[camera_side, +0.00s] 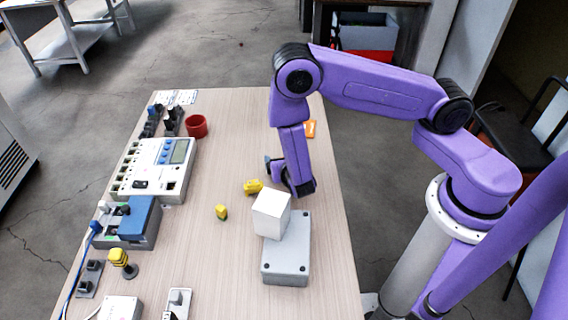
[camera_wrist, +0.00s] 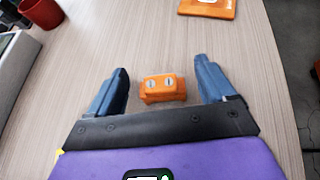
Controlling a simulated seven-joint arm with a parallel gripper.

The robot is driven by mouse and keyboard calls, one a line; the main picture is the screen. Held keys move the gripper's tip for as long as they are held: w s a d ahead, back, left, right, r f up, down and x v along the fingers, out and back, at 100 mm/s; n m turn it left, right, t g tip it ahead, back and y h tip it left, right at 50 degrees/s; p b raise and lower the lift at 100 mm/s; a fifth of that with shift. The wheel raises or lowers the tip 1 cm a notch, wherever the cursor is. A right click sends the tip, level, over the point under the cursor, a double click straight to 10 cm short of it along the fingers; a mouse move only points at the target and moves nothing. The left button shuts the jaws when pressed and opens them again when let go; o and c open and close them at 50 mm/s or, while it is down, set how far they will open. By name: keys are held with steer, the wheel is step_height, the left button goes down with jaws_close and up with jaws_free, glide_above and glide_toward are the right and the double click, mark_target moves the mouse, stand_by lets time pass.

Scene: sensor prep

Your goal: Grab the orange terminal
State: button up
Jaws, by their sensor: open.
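The orange terminal (camera_wrist: 163,88), a small block with two round screw heads on top, lies on the table in the wrist view. My gripper (camera_wrist: 161,70) is open, with one blue-grey finger to the left of the terminal and one to the right. A gap shows on both sides, and neither finger appears to touch it. In the side view my gripper (camera_side: 279,172) is low over the table behind the white cube. The orange terminal cannot be made out there; my gripper and arm likely hide it.
A white cube (camera_side: 271,214) stands on a grey box (camera_side: 287,262) close in front of my gripper. Two yellow pieces lie nearby, one (camera_side: 253,187) beside the gripper. An orange card (camera_side: 310,129) and a red cup (camera_side: 196,126) are farther back. Devices line the table's left side.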

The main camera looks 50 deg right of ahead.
steer(key=c, duration=1)
steer(key=shift+c, duration=0.2)
steer(key=shift+r, duration=0.1)
